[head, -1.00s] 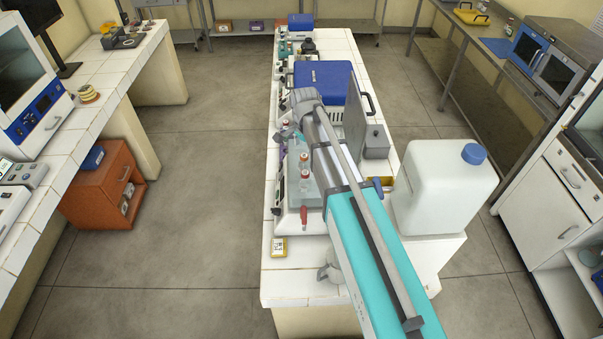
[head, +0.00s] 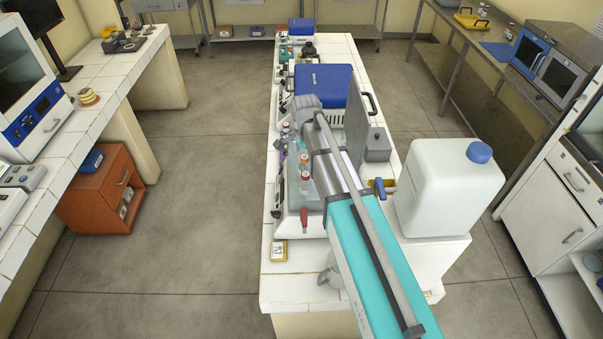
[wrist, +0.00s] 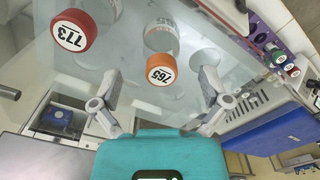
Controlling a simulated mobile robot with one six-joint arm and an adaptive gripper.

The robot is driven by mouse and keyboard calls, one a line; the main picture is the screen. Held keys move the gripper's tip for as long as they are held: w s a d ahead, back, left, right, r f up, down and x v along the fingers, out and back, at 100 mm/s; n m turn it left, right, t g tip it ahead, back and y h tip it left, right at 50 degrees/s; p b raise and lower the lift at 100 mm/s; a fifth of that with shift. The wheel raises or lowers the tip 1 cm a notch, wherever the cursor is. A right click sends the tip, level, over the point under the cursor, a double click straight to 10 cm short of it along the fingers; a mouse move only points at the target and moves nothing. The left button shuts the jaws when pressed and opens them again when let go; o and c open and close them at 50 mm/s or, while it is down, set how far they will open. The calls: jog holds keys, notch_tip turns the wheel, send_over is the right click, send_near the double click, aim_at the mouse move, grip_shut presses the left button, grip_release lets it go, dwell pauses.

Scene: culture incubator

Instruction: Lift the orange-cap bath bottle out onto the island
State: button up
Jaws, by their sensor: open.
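The orange-cap bottle (wrist: 162,70), its cap marked 765, stands in the clear-walled water bath (wrist: 128,62) in the wrist view. A second bottle with a redder cap marked 773 (wrist: 73,33) stands to its left. My gripper (wrist: 160,80) is open, with one finger to each side of the orange cap in the picture. I cannot tell the height between fingers and cap. Nothing is held. In the head view the bath housing (head: 313,224) sits on the island, and my arm hides part of it and much of the gripper.
A blue-lidded box (head: 325,80) stands behind the bath. A large white jug (head: 445,190) with a blue cap is to the right.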

aim_at(304, 164)
jog(key=shift+w+f+b, duration=0.1)
jog(key=shift+f+b, duration=1.55)
jog(key=shift+f, duration=0.3)
jog(key=c, duration=1.3)
